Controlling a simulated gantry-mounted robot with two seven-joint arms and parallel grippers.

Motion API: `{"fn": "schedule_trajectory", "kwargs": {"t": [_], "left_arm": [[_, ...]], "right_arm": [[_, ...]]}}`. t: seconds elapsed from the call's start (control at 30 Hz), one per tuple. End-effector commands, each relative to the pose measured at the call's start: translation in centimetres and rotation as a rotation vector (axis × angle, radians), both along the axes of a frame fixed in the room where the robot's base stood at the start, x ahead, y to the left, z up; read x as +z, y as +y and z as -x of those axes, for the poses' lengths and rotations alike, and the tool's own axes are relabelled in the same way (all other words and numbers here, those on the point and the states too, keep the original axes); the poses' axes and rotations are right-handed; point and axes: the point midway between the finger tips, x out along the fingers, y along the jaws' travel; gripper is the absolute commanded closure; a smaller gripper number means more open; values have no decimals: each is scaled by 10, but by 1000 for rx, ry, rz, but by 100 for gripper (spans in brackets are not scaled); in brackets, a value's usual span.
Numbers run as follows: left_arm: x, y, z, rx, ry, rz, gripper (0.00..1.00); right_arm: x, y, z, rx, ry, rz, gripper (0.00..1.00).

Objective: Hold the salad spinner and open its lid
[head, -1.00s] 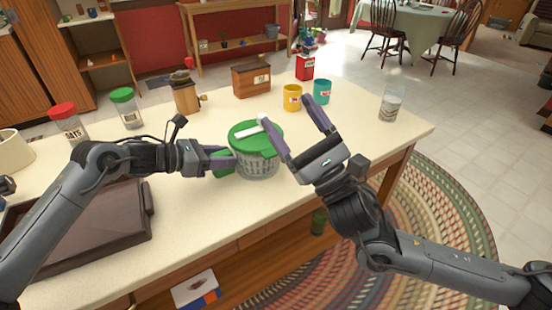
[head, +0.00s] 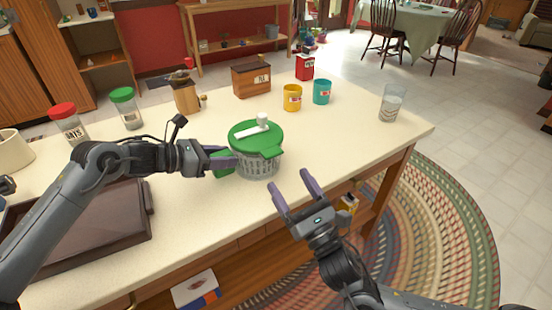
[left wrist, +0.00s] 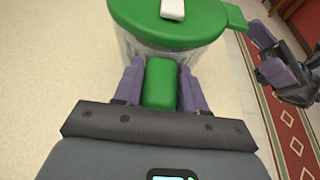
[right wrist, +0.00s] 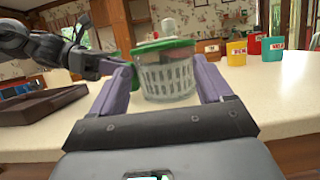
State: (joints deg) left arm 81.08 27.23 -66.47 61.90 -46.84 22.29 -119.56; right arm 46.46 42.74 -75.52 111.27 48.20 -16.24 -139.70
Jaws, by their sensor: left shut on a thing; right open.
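The salad spinner (head: 258,164) stands upright on the counter, a clear bowl with a slotted basket inside. Its green lid (head: 250,137) with a white crank is on top, and a green tab sticks out toward the right. My left gripper (head: 226,161) is shut on the spinner's green side handle (left wrist: 160,84), also seen between the fingers in the left wrist view. My right gripper (head: 294,190) is open and empty, in front of the counter edge and apart from the spinner. In the right wrist view the spinner (right wrist: 168,76) shows beyond and between its open fingers.
A brown tray (head: 90,235) lies at the left. Jars (head: 125,108) stand at the back left. Counter right of the spinner is clear.

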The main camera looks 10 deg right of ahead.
Motion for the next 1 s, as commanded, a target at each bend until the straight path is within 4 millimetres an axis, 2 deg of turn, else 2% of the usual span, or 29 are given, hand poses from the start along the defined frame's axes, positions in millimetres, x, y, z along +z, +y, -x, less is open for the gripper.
{"fn": "schedule_trajectory", "kwargs": {"t": [0.2, 0.43, 0.6, 0.9, 0.93, 1.0], "left_arm": [[0, 0, 0, 1, -1, 1, 88], [0, 0, 0, 1, -1, 1, 88], [0, 0, 0, 1, -1, 1, 88], [1, 0, 0, 1, -1, 1, 88], [1, 0, 0, 1, -1, 1, 88], [1, 0, 0, 1, -1, 1, 88]], "right_arm": [[16, 13, -33, -1, -4, 0, 21], [26, 23, -56, -1, -3, 1, 21], [29, 26, -64, 0, 0, 1, 21], [30, 26, -65, 0, 0, 0, 21], [30, 26, -65, 0, 0, 0, 23], [30, 26, -65, 0, 0, 0, 34]]}}
